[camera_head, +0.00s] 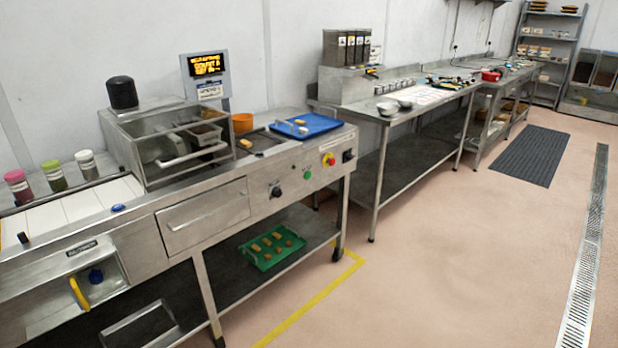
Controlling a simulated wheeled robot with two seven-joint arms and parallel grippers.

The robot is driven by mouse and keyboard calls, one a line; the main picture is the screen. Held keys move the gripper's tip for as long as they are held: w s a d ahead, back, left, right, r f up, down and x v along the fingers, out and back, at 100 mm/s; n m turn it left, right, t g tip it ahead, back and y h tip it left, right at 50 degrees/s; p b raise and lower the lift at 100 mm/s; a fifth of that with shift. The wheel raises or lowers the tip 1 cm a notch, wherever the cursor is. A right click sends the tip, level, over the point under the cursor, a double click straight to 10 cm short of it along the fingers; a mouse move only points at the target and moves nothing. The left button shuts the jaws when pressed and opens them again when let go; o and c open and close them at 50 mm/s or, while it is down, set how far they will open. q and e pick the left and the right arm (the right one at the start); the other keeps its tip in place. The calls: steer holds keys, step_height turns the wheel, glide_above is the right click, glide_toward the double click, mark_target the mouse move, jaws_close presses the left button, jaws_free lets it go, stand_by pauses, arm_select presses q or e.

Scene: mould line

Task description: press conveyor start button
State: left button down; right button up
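A steel mould line machine (148,242) runs along the wall from the left. On its front panel, toward the right end, a small green button (307,174) sits between a black knob (276,192) and a red button on a yellow base (328,160). A dark switch (348,155) is at the panel's right end. A blue button (118,208) sits on the machine's front edge farther left. No label marking the conveyor start is readable. Neither of my grippers shows in the head view.
A blue tray (325,122) lies on the machine top. A green crate (250,258) with small pieces stands on the lower shelf. Steel tables (392,122) continue along the wall.

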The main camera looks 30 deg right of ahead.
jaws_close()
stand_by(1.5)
